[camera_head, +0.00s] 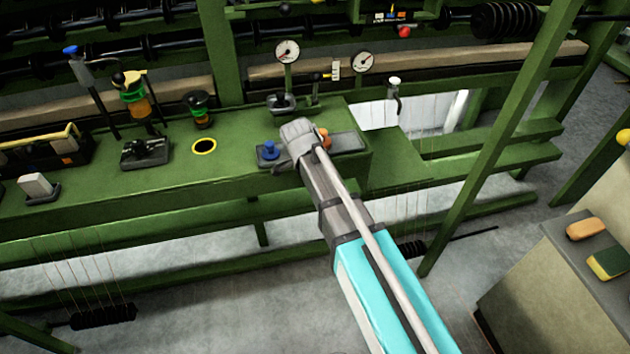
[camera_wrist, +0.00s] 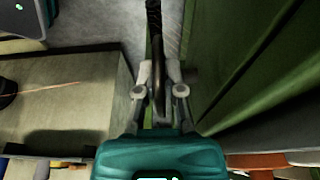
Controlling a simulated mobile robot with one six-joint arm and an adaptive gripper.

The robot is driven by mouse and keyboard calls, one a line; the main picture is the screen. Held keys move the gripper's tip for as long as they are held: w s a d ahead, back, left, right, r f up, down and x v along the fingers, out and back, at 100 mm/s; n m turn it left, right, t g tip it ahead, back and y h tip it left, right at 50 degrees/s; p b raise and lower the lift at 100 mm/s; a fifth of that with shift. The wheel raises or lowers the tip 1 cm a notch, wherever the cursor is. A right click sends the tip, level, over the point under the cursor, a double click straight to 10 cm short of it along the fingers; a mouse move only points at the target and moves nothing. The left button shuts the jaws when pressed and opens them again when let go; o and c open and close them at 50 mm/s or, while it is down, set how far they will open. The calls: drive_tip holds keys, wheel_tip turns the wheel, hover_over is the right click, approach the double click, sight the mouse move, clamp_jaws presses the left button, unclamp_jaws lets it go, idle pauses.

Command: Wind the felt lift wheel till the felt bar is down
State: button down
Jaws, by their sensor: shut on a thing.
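In the wrist view my gripper (camera_wrist: 162,80) is closed with its two grey fingers on either side of a thin dark rim (camera_wrist: 155,28), which looks like the felt lift wheel seen edge-on. The rim runs up out of the picture, so most of the wheel is hidden. In the head view my arm crosses the middle, and neither the gripper nor the wheel shows. A long tan bar (camera_head: 430,68) runs across the green machine behind the gauges. I cannot tell whether it is the felt bar or how high it stands.
The green machine bench (camera_head: 230,172) carries a blue knob (camera_head: 269,150), several levers and two gauges. A slanting green post (camera_head: 500,140) stands right of my arm. A cabinet (camera_head: 550,290) with sponge-like blocks stands at the lower right. Grey floor lies between.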

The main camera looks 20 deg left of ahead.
drive_tip(key=shift+s+d, duration=0.15)
drive_tip(key=shift+s, duration=0.05)
drive_tip(key=c, duration=1)
unclamp_jaws()
drive_tip(key=shift+c, duration=0.2)
wheel_tip(320, 180, up, 14)
drive_tip(key=g+y+p, duration=0.1)
drive_tip(key=y+p, duration=0.1)
drive_tip(key=p, duration=1.2)
drive_tip(key=shift+w+g+y+p, duration=0.3)
drive_tip(key=shift+w+y+p, duration=0.05)
drive_tip(key=shift+y+p, duration=0.05)
drive_tip(key=shift+f, duration=0.15)
wheel_tip(320, 180, down, 14)
drive_tip(key=b, duration=1.3)
drive_tip(key=shift+r+b, duration=0.25)
drive_tip(key=shift+b, duration=0.15)
